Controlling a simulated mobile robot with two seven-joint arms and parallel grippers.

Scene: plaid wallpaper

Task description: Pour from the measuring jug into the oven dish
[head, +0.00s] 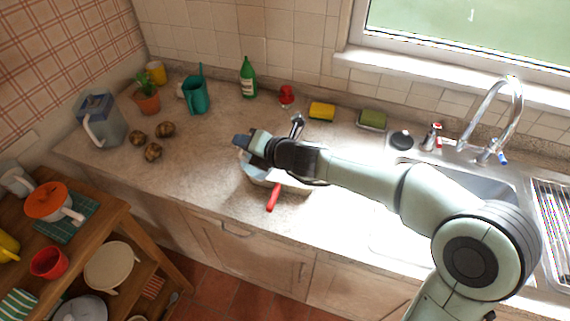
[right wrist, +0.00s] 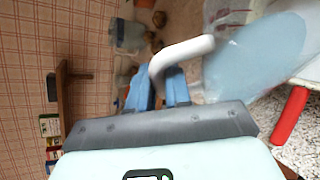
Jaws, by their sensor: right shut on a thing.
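My right gripper (head: 246,141) is over the counter, at the dish's back left. In the right wrist view its blue fingers (right wrist: 160,88) are shut on the white handle of the clear measuring jug (right wrist: 262,55). The jug has red markings, and a pale blue area shows in it; I cannot tell whether this is liquid. In the head view the gripper hides most of the jug, so its exact tilt is unclear. The pale oven dish (head: 258,174) is partly hidden under my arm; its white edge shows in the right wrist view (right wrist: 312,70). My left gripper is out of view.
A red-handled utensil (head: 273,197) lies at the dish's front. A blue-lidded pitcher (head: 101,122), several brown potatoes (head: 153,151), a teal watering can (head: 195,95) and a green bottle (head: 248,80) stand left and behind. The sink (head: 480,183) is right. The counter's left front is clear.

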